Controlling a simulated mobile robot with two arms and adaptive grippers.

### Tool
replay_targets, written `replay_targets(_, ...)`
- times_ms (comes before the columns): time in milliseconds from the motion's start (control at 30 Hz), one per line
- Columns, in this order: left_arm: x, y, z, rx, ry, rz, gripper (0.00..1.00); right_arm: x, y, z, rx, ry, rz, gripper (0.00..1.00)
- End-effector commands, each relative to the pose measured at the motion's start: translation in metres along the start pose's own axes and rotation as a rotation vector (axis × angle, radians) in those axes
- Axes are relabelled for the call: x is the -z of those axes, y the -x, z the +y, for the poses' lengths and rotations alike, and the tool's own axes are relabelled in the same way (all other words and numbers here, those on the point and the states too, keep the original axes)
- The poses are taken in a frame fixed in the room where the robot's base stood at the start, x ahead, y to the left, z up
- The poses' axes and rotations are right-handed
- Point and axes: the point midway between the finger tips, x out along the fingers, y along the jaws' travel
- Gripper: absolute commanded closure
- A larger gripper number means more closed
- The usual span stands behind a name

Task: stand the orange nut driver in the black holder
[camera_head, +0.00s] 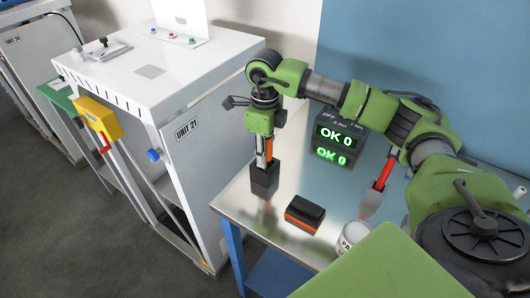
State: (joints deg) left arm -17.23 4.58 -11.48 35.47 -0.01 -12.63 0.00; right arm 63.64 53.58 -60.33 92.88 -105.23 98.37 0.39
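The black holder (264,180) is a dark block standing on the metal table near its left edge. The orange nut driver (269,149) is upright directly above it, and its lower end meets the holder's top. I cannot tell how deep it sits. My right gripper (264,158) points down over the holder, its fingers closed around the orange nut driver and hiding part of it. My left gripper is not in view.
The metal table (259,226) also bears a black and orange block (304,212), a white can (352,236), a red-handled thing (384,172) and a display box (338,138) reading OK 0. A white cabinet (190,85) stands left of the table.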

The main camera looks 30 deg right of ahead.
Motion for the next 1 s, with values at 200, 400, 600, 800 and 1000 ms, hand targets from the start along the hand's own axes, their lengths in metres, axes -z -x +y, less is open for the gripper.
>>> replay_targets(200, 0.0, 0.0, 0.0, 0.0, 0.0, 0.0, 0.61, 0.0, -0.001, 0.0, 0.0, 0.0, 0.0, 0.58)
replay_targets(400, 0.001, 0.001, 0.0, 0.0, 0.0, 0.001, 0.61, 0.0, 0.001, 0.0, 0.0, 0.0, 0.0, 0.58)
replay_targets(600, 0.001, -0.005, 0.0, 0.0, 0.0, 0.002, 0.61, -0.002, 0.018, -0.001, 0.003, 0.0, -0.005, 0.58)
replay_targets(800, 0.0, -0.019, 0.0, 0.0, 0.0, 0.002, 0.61, -0.002, 0.061, -0.001, 0.003, 0.001, -0.006, 0.58)
replay_targets(1000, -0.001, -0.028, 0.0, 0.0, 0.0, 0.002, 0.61, -0.001, 0.102, 0.0, 0.002, 0.0, -0.004, 0.58)
